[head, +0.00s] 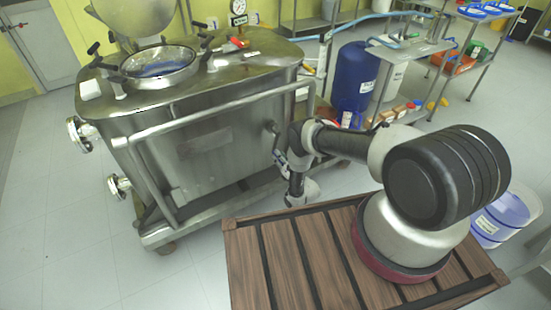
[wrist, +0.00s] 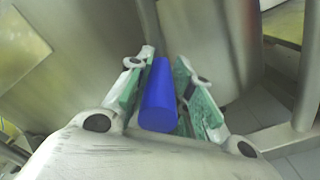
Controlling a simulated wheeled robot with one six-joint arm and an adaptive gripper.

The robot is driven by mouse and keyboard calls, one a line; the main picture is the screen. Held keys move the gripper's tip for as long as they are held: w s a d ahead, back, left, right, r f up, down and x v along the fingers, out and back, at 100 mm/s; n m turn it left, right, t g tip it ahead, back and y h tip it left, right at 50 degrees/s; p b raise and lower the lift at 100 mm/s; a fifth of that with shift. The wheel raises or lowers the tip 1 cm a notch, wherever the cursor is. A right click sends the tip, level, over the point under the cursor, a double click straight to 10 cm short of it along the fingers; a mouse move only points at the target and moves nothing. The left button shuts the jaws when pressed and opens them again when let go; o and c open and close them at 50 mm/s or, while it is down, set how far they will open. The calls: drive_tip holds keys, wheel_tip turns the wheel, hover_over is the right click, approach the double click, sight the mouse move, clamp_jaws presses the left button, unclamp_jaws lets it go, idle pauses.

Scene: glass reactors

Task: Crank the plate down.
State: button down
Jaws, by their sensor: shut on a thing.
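A blue cylindrical grip (wrist: 159,98), which looks like the crank's handle, lies between the green-padded fingers of my gripper (wrist: 167,62) in the wrist view. The fingers are shut on it, one on each side. In the head view my gripper (head: 281,160) is at the right part of the front side of a steel tank (head: 190,150), and the grip is hidden there. I cannot make out which part is the plate.
A steel rail (head: 215,115) runs across the tank's front near my gripper. A round glass-covered port (head: 160,64) and several clamps are on the tank top. A blue drum (head: 354,80) stands behind my arm. The floor left of the tank is clear.

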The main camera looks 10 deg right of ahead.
drive_tip(key=shift+w+d+f+m+h, duration=0.1)
drive_tip(key=shift+w+d+m+h, duration=0.05)
drive_tip(key=shift+d, duration=0.45)
drive_tip(key=shift+w+d+m+h, duration=0.15)
drive_tip(key=shift+d, duration=0.4)
drive_tip(key=shift+w+d, duration=0.1)
drive_tip(key=shift+d, duration=0.05)
drive_tip(key=c, duration=1.3)
unclamp_jaws()
drive_tip(key=shift+o, duration=0.3)
drive_tip(key=shift+s, duration=0.25)
drive_tip(key=v, duration=1.1)
drive_tip(key=shift+s+f, duration=0.15)
drive_tip(key=shift+s, duration=0.15)
